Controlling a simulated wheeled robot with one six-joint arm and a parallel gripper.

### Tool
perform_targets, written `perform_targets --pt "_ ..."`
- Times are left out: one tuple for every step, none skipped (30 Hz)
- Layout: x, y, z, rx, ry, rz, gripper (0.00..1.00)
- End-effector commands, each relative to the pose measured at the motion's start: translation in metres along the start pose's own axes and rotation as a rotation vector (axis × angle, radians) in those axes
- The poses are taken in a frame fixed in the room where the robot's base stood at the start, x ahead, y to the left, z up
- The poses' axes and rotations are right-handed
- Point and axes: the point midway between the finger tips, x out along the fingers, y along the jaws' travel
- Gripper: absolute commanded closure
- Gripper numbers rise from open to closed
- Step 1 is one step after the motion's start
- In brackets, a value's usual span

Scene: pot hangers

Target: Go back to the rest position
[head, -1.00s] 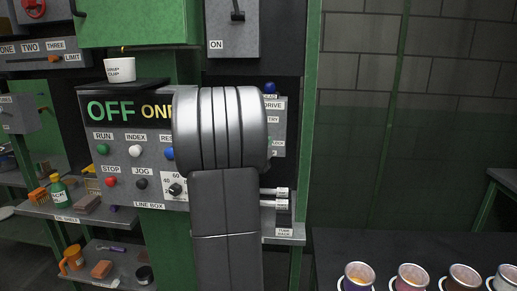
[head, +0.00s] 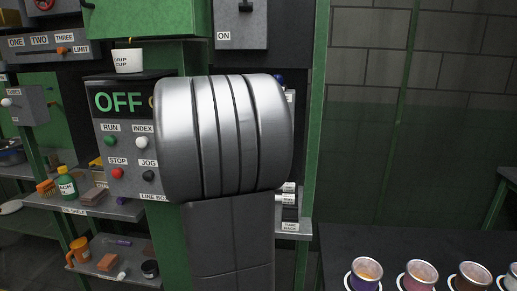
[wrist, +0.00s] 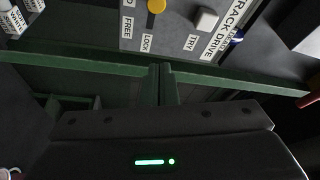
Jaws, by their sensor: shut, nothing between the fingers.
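My arm stands upright in the middle of the head view, its large grey ribbed joint close to the camera. The arm hides my gripper's fingers there. In the wrist view my gripper's dark body (wrist: 160,122) with a green light fills the bottom; it is shut and empty. Behind the arm is the grey control panel (head: 110,149), its sign reading OFF with green, white, red and black buttons below. The arm hides its right part. The wrist view shows a panel edge (wrist: 180,14) with a yellow knob and a white button, apart from my gripper.
A white drip cup (head: 128,61) stands on top of the panel. Shelves at left hold a green bottle (head: 68,187) and an orange mug (head: 79,250). At right, a dark table (head: 400,238) carries several mugs in a row. A green post (head: 318,120) stands right of the arm.

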Motion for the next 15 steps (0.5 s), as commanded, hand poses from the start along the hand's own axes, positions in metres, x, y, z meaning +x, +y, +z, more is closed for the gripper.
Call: perform_targets --pt "0.003 0.000 0.000 -0.001 0.001 0.000 1.00" --pt "0.005 0.000 0.000 -0.001 0.001 0.001 1.00" --pt "0.009 0.000 0.000 -0.001 0.002 0.001 1.00" --pt "0.012 0.000 0.000 -0.001 0.002 0.001 1.00" --pt "0.017 -0.001 0.000 0.000 0.002 0.001 1.00" --pt "0.023 -0.001 -0.001 0.000 0.002 0.002 1.00" --pt "0.029 0.000 -0.001 -0.001 0.002 0.003 1.00" --pt "0.034 -0.001 -0.001 -0.002 0.003 0.002 1.00" --pt "0.043 -0.001 -0.001 -0.002 0.003 0.002 1.00" --pt "0.049 -0.001 -0.001 -0.002 0.003 0.003 1.00" --pt "0.055 -0.001 -0.001 0.000 0.003 0.002 1.00" --pt "0.062 0.001 -0.004 -0.004 0.004 0.003 1.00" --pt "0.068 0.003 -0.007 -0.004 0.005 0.003 1.00" --pt "0.073 0.005 -0.010 -0.005 0.005 0.002 1.00" --pt "0.080 0.008 -0.013 -0.004 0.005 0.003 1.00"
